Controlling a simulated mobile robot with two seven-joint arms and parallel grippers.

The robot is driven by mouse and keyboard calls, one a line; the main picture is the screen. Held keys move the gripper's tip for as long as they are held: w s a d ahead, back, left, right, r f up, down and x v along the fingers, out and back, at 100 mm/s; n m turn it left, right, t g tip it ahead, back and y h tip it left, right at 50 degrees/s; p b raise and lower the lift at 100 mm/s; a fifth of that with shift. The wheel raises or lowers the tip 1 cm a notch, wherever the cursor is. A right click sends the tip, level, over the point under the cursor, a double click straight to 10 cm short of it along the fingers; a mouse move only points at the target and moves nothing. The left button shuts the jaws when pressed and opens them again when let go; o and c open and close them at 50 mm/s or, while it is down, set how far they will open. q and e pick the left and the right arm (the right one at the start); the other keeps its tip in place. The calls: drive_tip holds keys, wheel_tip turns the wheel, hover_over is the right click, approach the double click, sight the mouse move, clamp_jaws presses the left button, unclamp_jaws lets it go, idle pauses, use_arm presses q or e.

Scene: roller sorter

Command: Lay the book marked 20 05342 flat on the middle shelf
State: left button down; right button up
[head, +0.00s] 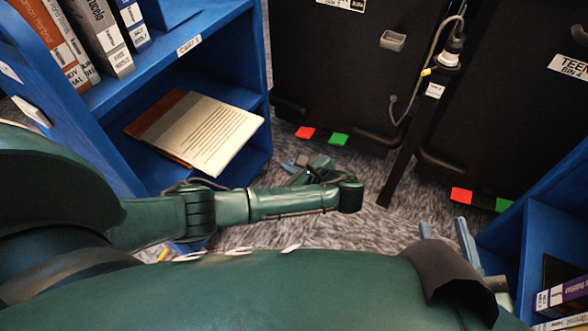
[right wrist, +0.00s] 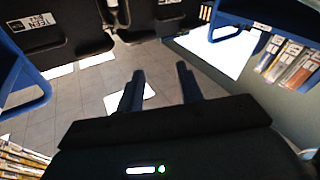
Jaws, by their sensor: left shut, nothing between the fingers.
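A book (head: 207,135) with a cream, lined face and a brown band lies flat on the shelf below the top one in the blue cart (head: 257,60) at left. Its near right corner reaches the shelf's front edge. No number is readable on it. My left gripper (head: 296,164) is shut and empty, outside the cart to the right of the book and apart from it. My right gripper (head: 446,232) is open and empty at lower right. Its two separated fingers also show in the right wrist view (right wrist: 160,75), with only floor beyond them.
Black bins (head: 345,75) with red and green tabs stand at the back. Another blue cart (head: 545,235) with books is at right. Carpet between them is clear.

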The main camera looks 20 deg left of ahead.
use_arm(q)
drive_tip(key=b, duration=0.2)
approach(233, 142)
drive_tip(key=w+f, duration=0.1)
drive_tip(key=w+a+f, duration=0.1)
drive_tip(key=f, duration=0.1)
drive_tip(key=shift+w+a+f, duration=0.1)
drive_tip(key=shift+a+f, duration=0.1)
use_arm(e)
drive_tip(key=shift+a+r+m, duration=0.1)
drive_tip(key=shift+a+m, duration=0.05)
drive_tip(key=shift+m, duration=0.15)
